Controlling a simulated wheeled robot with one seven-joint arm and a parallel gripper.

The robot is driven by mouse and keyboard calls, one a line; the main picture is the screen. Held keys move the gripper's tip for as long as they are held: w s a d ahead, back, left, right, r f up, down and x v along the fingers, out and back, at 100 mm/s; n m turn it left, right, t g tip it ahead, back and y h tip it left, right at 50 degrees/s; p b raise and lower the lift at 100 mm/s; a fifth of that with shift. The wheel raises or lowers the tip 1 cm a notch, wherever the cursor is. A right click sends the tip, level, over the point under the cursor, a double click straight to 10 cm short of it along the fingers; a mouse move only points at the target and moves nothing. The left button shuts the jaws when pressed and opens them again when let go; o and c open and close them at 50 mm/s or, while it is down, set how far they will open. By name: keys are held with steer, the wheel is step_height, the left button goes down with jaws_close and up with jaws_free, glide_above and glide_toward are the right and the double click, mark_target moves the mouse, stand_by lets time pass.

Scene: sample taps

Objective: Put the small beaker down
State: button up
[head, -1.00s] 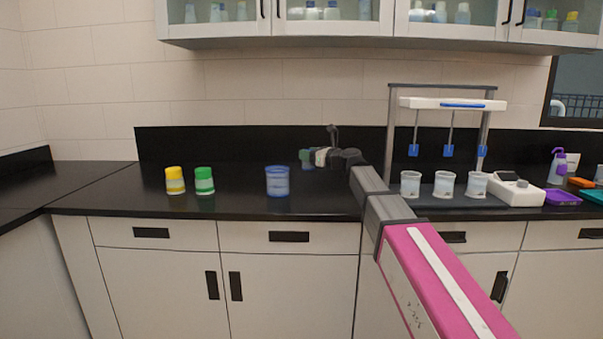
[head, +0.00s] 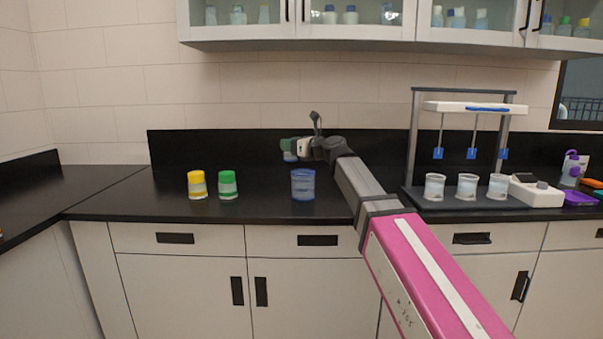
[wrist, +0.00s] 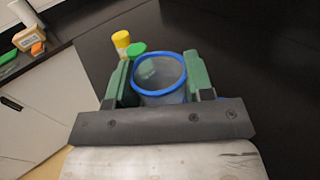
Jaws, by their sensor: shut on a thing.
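My gripper (head: 290,149) points left over the counter. In the wrist view its two green fingers (wrist: 158,82) are shut on the small beaker (wrist: 160,92), clear with a blue rim, its open mouth facing the camera. In the head view only a little of the small beaker (head: 290,157) shows below the fingers. It looks held above the black counter (head: 255,207); the gap beneath is hard to judge. A larger blue beaker (head: 303,185) stands on the counter in front of and below the gripper.
A yellow-topped jar (head: 197,185) and a green-topped jar (head: 228,185) stand to the left. On the right are a tap stand (head: 415,135), several white cups, one being a cup (head: 434,187), and a white device (head: 536,190).

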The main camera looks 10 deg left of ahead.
steer(key=w+d+f, duration=0.2)
steer(key=w+f, duration=0.5)
steer(key=f, duration=0.1)
steer(key=shift+d+f, duration=0.3)
steer(key=shift+d, duration=0.05)
steer(key=shift+f, duration=0.65)
steer(key=o, duration=0.9)
steer(key=shift+f, duration=0.1)
steer(key=r+v, duration=0.1)
steer(key=v, duration=1.1)
steer(key=shift+r, duration=0.25)
steer(key=shift+w, duration=0.1)
